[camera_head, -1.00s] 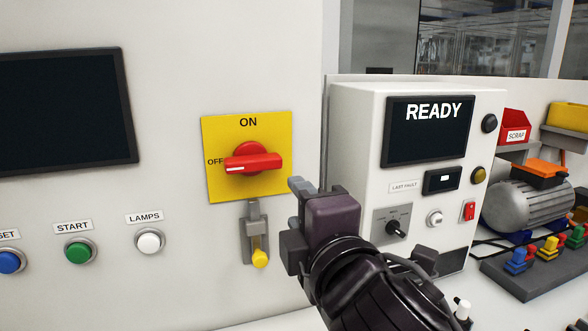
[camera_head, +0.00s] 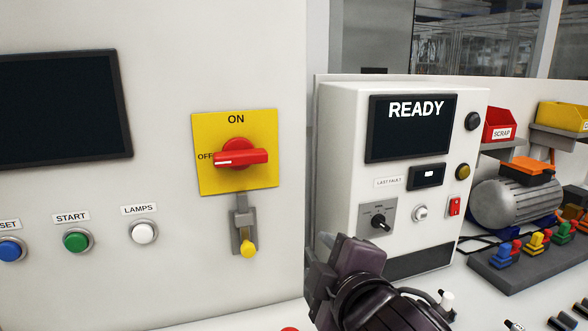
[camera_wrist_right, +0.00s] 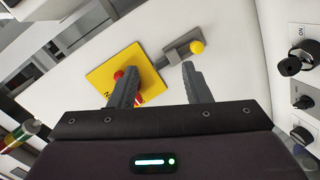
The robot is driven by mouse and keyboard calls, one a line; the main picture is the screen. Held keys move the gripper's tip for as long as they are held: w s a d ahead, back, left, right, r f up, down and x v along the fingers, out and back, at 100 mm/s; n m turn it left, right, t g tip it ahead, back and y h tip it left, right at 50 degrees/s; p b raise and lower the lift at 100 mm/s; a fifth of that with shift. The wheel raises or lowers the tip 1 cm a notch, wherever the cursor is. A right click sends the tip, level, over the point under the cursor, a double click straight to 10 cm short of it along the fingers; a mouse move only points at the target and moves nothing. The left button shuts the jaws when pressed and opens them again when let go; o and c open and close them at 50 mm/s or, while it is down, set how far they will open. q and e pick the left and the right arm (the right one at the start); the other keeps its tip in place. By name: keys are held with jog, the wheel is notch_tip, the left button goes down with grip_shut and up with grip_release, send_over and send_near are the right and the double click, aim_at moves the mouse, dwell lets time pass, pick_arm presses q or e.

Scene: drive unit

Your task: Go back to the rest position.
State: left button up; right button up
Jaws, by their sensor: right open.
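My right gripper (camera_head: 322,262) is in the lower middle of the head view, in front of the white tester box and apart from the wall panel. In the right wrist view its two fingers (camera_wrist_right: 154,88) are spread with nothing between them. Beyond them are the yellow switch plate (camera_wrist_right: 108,75) and its latch. In the head view the red rotary switch handle (camera_head: 241,157) lies level, its white mark toward OFF, on the yellow plate (camera_head: 207,182). The grey latch with a yellow knob (camera_head: 248,249) hangs below it. My left gripper is not in view.
The tester box (camera_head: 340,165) shows READY. Right of it are a motor (camera_head: 513,203), a red SCRAP bin (camera_head: 501,124) and a block with coloured plugs (camera_head: 525,267). Blue, green (camera_head: 77,240) and white buttons sit on the wall panel at left. Bare panel surrounds the switch.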

jog(key=s+d+f+m+g+h, duration=0.1)
jog(key=d+f+m+g, duration=0.2)
jog(key=f, duration=0.5)
jog(key=s+d+f+m+g+h, duration=0.1)
jog(key=d+f+m+g, duration=0.2)
jog(key=f, duration=0.5)
jog(key=s+d+f+m+g+h, duration=0.1)
jog(key=s+d+f+m+g, duration=0.3)
jog(key=s+f, duration=0.4)
jog(key=s+d+f+m+g+h, duration=0.1)
jog(key=s+d+f+m, duration=0.4)
jog(key=f, duration=0.5)
notch_tip(320, 180, down, 28)
jog(key=s+n+g, duration=0.1)
jog(key=s, duration=0.1)
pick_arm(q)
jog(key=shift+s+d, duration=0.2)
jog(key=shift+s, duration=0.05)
pick_arm(e)
jog(key=s+d+f, duration=0.2)
jog(key=s+f, duration=0.7)
jog(key=s, duration=0.1)
jog(key=s+d+f+g, duration=0.1)
jog(key=s+f, duration=0.9)
jog(key=shift+d+f, duration=0.3)
jog(key=shift+d, duration=0.05)
jog(key=shift+c, duration=0.2)
